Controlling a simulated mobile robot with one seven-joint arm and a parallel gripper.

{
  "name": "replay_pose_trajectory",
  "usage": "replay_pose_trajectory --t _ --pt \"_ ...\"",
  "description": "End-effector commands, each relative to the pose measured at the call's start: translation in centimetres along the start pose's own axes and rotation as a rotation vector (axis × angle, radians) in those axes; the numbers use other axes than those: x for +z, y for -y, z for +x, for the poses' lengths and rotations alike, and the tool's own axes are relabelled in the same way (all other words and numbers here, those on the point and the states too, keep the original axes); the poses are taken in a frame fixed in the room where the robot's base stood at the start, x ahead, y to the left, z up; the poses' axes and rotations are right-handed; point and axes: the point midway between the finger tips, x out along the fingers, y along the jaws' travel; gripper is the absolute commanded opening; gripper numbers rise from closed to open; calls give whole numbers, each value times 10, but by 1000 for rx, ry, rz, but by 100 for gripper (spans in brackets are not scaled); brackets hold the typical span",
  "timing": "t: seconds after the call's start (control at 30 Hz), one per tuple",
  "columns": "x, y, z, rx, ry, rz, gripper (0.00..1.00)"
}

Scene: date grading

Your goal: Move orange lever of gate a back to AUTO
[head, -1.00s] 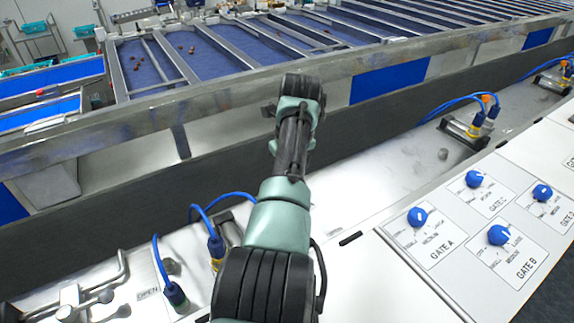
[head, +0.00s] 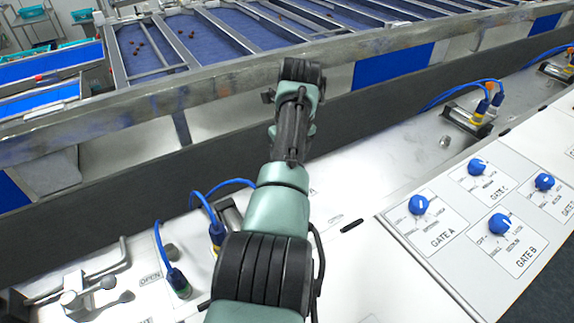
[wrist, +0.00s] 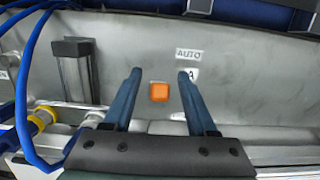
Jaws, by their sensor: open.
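The orange lever (wrist: 159,92) shows in the wrist view as a small square orange end in front of a grey metal surface. An AUTO label (wrist: 188,54) is above and right of it, with an "A" label (wrist: 193,74) just below, partly covered by the right finger. My gripper (wrist: 159,74) is open, its two dark blue fingers on either side of the orange end in the picture, with gaps on both sides. I cannot tell the depth between them. In the head view my arm hides the lever, and the fingers cannot be made out.
A grey cylinder (wrist: 77,75) and blue cables (wrist: 22,90) are at the left in the wrist view. In the head view, a white panel (head: 400,222) with blue gate knobs is at the right. A steel-framed sorting table with blue lanes (head: 215,45) runs behind.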

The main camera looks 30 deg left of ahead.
Motion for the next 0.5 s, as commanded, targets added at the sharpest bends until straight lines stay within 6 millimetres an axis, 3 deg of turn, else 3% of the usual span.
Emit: replay_pose_trajectory --t 0.17,0.5 --pt "1 1 -12 -3 4 0 57" --pt "1 0 -85 -4 6 -1 57"
